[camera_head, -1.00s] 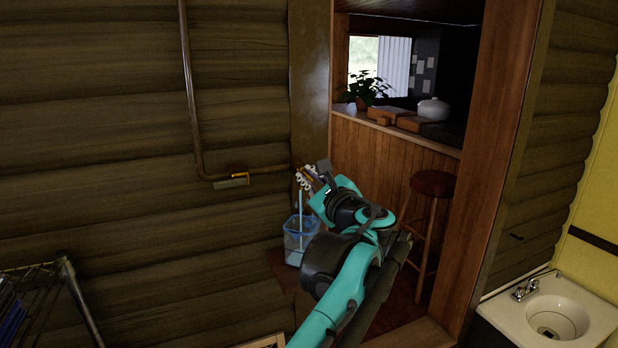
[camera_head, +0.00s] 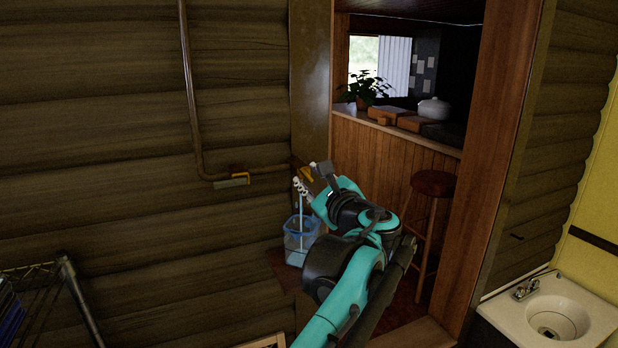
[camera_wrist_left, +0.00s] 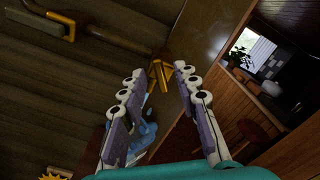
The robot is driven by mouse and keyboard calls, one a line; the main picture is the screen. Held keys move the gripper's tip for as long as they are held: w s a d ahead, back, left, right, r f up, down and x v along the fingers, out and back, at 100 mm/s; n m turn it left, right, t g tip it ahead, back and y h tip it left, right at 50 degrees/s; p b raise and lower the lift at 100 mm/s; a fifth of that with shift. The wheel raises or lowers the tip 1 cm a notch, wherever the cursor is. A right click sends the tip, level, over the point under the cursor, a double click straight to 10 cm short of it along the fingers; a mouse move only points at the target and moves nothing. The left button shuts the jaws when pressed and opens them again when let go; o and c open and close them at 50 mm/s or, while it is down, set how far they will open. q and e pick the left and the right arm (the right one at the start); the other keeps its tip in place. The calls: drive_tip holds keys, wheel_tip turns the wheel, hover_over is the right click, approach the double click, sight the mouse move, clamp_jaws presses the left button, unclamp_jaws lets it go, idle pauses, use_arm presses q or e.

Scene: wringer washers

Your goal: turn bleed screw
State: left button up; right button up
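My left gripper (camera_head: 312,182) is held out near the wall corner beside the doorway. In the left wrist view its two fingers (camera_wrist_left: 160,88) are spread apart with nothing between the tips. A yellow fitting (camera_head: 305,174) shows by the fingers at the pipe's end. In the wrist view this fitting (camera_wrist_left: 158,75) appears between and beyond the fingertips. I cannot tell whether they touch, or which part is the bleed screw. A copper-coloured pipe (camera_head: 191,90) runs down the log wall and bends right, with a yellow-handled piece (camera_head: 233,181) at the bend. My right gripper is out of view.
A blue bucket (camera_head: 300,248) with a stick in it stands on the floor below the gripper. A stool (camera_head: 433,185) is in the doorway, before a wooden counter (camera_head: 395,132). A sink (camera_head: 555,315) is at the lower right, a wire rack (camera_head: 75,290) at the lower left.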

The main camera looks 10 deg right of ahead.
use_arm(q)
drive_tip(key=s+d, duration=0.2)
drive_tip(key=s, duration=0.9)
drive_tip(key=shift+d, duration=0.1)
drive_tip(key=s+a+f+n+g+b, duration=0.1)
drive_tip(key=a+f+n+g+b, duration=0.15)
drive_tip(key=a+f+b, duration=0.5)
drive_tip(key=a+f+n+g+y+b, duration=0.1)
drive_tip(key=a+f+n+g+b, duration=0.2)
drive_tip(key=a+f, duration=0.8)
drive_tip(key=s+a+f+n+g+b, duration=0.1)
drive_tip(key=a+f+n+b, duration=0.4)
drive_tip(key=f, duration=0.9)
drive_tip(key=s+a+f+n+g+h+b, duration=0.1)
drive_tip(key=s+a+f+n+b, duration=0.2)
drive_tip(key=f, duration=1)
drive_tip(key=s+a+f+n+g+h+b, duration=0.1)
drive_tip(key=s+a+f+n+h+b, duration=0.1)
drive_tip(key=s+a+f+n+b, duration=0.2)
drive_tip(key=s+a+f+n+g+h+b, duration=0.1)
drive_tip(key=s+a+f+n+b, duration=0.3)
drive_tip(key=f, duration=2)
drive_tip(key=s+n+g+b, duration=0.1)
drive_tip(key=s+n+b, duration=0.3)
drive_tip(key=b, duration=0.5)
drive_tip(key=shift+s+f+n, duration=0.2)
drive_tip(key=shift+s+n, duration=0.1)
drive_tip(key=shift+n, duration=0.25)
